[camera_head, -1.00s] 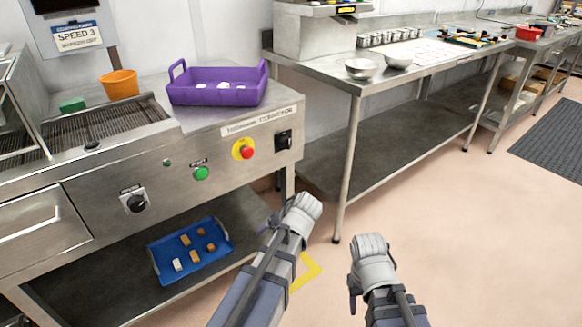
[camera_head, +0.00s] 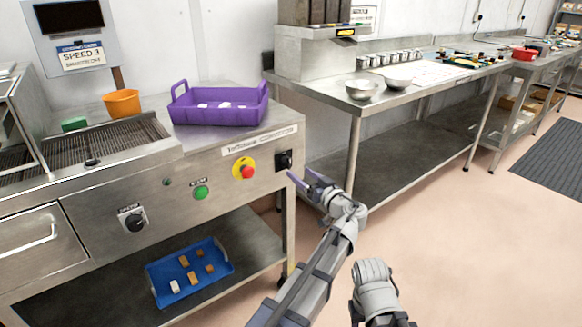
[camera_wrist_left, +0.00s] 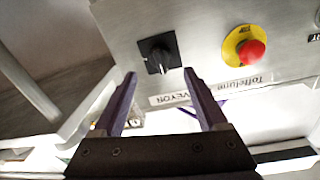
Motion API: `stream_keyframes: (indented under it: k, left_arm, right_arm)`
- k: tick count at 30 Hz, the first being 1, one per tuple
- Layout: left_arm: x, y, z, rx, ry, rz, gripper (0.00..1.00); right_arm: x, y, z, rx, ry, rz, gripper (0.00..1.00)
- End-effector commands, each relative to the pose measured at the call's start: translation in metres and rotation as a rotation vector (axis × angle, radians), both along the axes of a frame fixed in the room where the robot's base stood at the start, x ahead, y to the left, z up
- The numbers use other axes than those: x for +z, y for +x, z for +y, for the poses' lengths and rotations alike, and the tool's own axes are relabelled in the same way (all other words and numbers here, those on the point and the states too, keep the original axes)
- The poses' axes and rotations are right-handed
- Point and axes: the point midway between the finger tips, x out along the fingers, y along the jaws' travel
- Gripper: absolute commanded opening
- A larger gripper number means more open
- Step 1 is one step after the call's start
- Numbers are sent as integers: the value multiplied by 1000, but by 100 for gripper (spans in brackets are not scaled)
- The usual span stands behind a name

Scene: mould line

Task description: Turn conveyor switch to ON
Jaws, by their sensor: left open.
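The conveyor switch (camera_head: 284,160) is a black rotary knob on a square black plate, at the right end of the steel machine's front panel. The wrist view shows the switch (camera_wrist_left: 161,54) upside down, above and between my fingertips. My left gripper (camera_head: 299,172) is open and empty, with its purple-grey fingers pointing at the switch. In the wrist view the left gripper (camera_wrist_left: 159,72) appears short of the knob, with no clear contact. The ON and OFF marks are too small to read. My right arm shows at the bottom, but its fingers are not visible.
A red emergency button on yellow (camera_head: 244,170) and a green button (camera_head: 201,192) sit left of the switch. Another black knob (camera_head: 133,220) is farther left. A purple crate (camera_head: 218,108) stands on top. A steel table (camera_head: 355,110) stands to the right.

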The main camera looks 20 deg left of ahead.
Motion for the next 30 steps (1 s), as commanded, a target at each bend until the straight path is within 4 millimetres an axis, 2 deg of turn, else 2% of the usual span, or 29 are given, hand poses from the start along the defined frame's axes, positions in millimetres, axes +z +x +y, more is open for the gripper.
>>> stream_keyframes:
  k: [3, 10, 16, 24, 30]
  left_arm:
    - [0, 15, 16, 3, 0, 0, 75]
    - [0, 35, 39, 2, -1, 2, 75]
    - [0, 42, 48, 1, -1, 2, 75]
    - [0, 42, 49, 1, -1, 2, 75]
    - [0, 42, 49, 1, -1, 2, 54]
  right_arm:
    - [0, 0, 0, 0, 0, 0, 52]
    - [0, 0, 0, 0, 0, 0, 52]
    - [0, 0, 0, 0, 0, 0, 52]
    - [0, 0, 0, 0, 0, 0, 52]
    - [0, 0, 0, 0, 0, 0, 52]
